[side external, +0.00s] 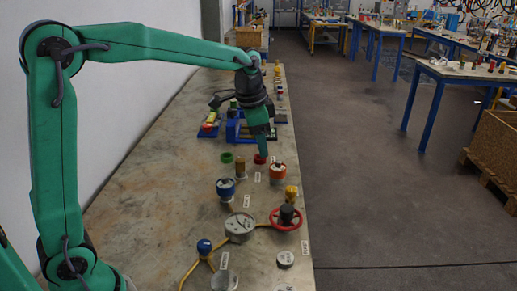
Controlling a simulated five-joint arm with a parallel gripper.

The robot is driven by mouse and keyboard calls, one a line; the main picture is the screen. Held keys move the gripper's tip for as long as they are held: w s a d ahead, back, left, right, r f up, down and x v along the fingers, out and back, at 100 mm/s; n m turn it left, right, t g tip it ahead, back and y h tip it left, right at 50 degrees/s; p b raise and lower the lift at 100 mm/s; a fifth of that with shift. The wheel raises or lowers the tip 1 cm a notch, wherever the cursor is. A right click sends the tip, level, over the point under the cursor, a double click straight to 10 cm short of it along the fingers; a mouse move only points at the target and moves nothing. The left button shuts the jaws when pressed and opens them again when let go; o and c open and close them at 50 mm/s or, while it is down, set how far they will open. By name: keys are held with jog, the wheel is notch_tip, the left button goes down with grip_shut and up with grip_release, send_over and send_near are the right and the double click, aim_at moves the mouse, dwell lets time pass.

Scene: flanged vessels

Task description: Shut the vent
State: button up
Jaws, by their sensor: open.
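I cannot tell for sure which fitting is the vent; the labels are too small to read. A red handwheel (285,222) with a dark hub stands near the bench's right edge. A blue-knobbed fitting (205,247) stands at the front left. A red cap (260,159) and a green ring (227,158) sit further back. My gripper (263,154) points down, open, just above or behind the red cap. Whether it touches the cap is unclear, and its far finger is hidden.
A round gauge (240,226), a blue-topped vessel (225,188), an orange-topped vessel (277,171) and a yellow fitting (292,191) stand on the bench (150,205). A blue rack (234,129) is behind my gripper. The bench's left side is clear.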

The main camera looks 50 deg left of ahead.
jog(key=w+f+m+g, duration=0.1)
jog(key=w+f+m, duration=0.1)
jog(key=w+f, duration=0.55)
jog(key=m+g, duration=0.1)
jog(key=m, duration=0.1)
send_over(291, 189)
notch_tip(291, 189, down, 6)
jog(key=shift+d+f, duration=0.1)
jog(key=shift+f, duration=0.1)
jog(key=shift+f, duration=0.15)
jog(key=shift+f, duration=3.75)
jog(key=c, duration=1)
